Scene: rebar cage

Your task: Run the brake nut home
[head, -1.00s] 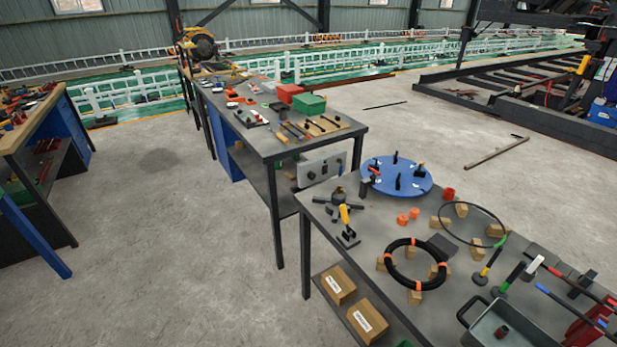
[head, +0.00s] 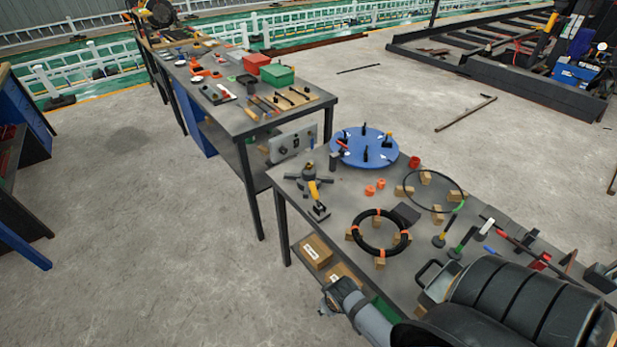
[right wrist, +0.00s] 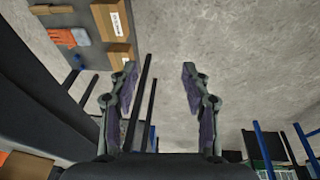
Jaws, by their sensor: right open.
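No part can be told for sure as the brake nut. On the near grey table in the head view stands a dark hub with spread arms (head: 309,174); its small details are too small to read. A yellow-handled tool (head: 314,192) is beside it. A blue round plate (head: 366,148) with several black upright fittings is behind it to the right. My right gripper (right wrist: 160,82) is open and empty in the right wrist view, over bare floor beside the table's lower shelf. In the head view it shows, small, at the table's front side (head: 328,300). My left gripper is not in view.
A black ring with orange bands (head: 380,252) rests on wooden blocks, with a thin hoop (head: 463,192) behind it. Small orange pieces (head: 370,190) lie near the plate. Cardboard boxes (head: 315,251) stand on the lower shelf. My right arm covers the table's near right corner.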

